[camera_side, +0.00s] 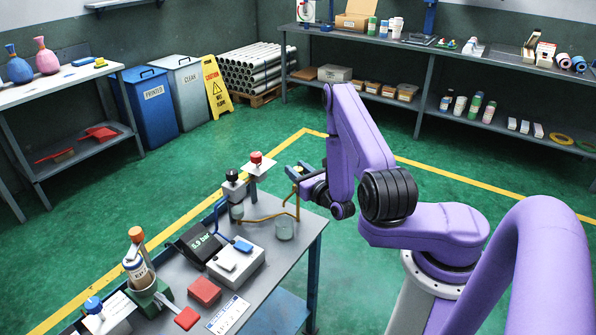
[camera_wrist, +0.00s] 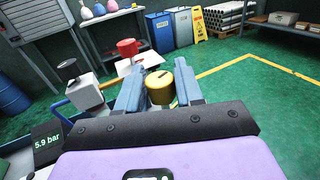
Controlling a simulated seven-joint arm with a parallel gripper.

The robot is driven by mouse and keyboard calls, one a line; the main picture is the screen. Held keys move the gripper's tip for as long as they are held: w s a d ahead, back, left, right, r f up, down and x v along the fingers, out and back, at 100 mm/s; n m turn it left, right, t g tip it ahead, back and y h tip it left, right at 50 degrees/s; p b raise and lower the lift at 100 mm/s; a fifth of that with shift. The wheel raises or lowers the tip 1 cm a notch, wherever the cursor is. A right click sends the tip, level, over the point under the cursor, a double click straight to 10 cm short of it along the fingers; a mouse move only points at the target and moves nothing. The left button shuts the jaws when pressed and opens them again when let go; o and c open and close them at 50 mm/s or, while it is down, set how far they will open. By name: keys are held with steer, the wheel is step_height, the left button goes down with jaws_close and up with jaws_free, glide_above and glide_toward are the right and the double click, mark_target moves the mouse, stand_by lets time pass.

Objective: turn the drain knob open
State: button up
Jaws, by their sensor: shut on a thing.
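My gripper (camera_side: 297,172) is at the far right corner of the bench, above a thin brass pipe (camera_side: 297,208). In the wrist view its two blue fingers (camera_wrist: 159,75) stand on either side of a round yellow knob (camera_wrist: 160,90) and are shut on it. The knob has a dark mark on its top. In the side view the fingers and wrist hide most of the knob. A red knob (camera_side: 256,158) on a white block and a black knob (camera_side: 232,175) on a grey block stand to the left of my gripper. They also show in the wrist view, red (camera_wrist: 128,47) and black (camera_wrist: 68,68).
A clear beaker (camera_side: 284,230) stands under the pipe. A display (camera_side: 198,241) reads 5.9 bar. A white box (camera_side: 236,262), a red block (camera_side: 204,291) and a bottle in a green stand (camera_side: 150,292) are on the bench (camera_side: 272,285). Green floor is clear beyond the bench.

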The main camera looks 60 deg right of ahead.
steer(key=o, duration=0.9)
steer(key=shift+s, duration=0.1)
steer(key=shift+v, duration=5.95)
